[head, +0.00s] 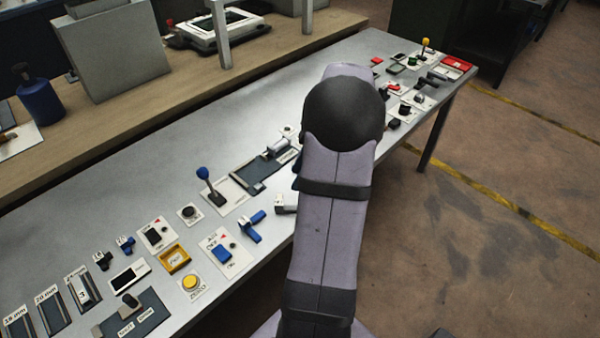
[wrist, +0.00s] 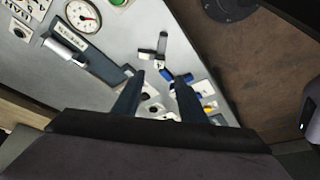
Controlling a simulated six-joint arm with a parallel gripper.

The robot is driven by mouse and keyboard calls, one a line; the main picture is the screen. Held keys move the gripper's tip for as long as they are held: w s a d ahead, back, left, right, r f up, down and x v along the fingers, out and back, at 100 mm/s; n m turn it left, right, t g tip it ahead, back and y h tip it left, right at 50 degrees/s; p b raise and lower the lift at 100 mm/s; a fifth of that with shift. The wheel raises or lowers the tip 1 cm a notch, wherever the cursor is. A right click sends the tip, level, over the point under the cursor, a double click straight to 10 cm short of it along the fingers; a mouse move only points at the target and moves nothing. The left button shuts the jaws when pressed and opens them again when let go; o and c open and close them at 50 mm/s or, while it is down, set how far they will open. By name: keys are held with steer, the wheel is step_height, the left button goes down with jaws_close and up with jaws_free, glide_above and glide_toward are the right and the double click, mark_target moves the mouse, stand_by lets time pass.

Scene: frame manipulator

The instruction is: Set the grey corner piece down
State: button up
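The grey corner piece (wrist: 161,43) shows in the wrist view as a small L of grey and whitish arms, just beyond my fingertips. In the head view it (head: 280,204) lies near the front edge of the grey table, left of my arm. It appears to rest on the tabletop. My gripper (wrist: 155,80) shows in the wrist view with its two dark fingers apart. Nothing is visible held between them. In the head view my arm hides most of the gripper.
A blue-handled fitting (head: 252,225) lies left of the corner piece. A slide fixture with a pale cylinder (head: 277,149) and a blue-knobbed lever (head: 207,182) stand behind it. The table's front edge (head: 262,252) is close, with floor beyond.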

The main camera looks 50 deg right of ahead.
steer(key=shift+d+r, duration=0.1)
steer(key=shift+r, duration=0.15)
steer(key=a+f+m+g+h, duration=0.1)
steer(key=a+m+g, duration=0.25)
steer(key=a, duration=1.25)
steer(key=s+a+f+m+h, duration=0.1)
steer(key=s+a+m, duration=0.1)
steer(key=s+a, duration=0.2)
steer(key=s+a+f+m+h, duration=0.1)
steer(key=s+a+f+m, duration=0.1)
steer(key=s+a, duration=0.3)
steer(key=a+m, duration=0.1)
steer(key=a, duration=0.3)
steer(key=shift+f, duration=0.25)
steer(key=shift+m, duration=0.25)
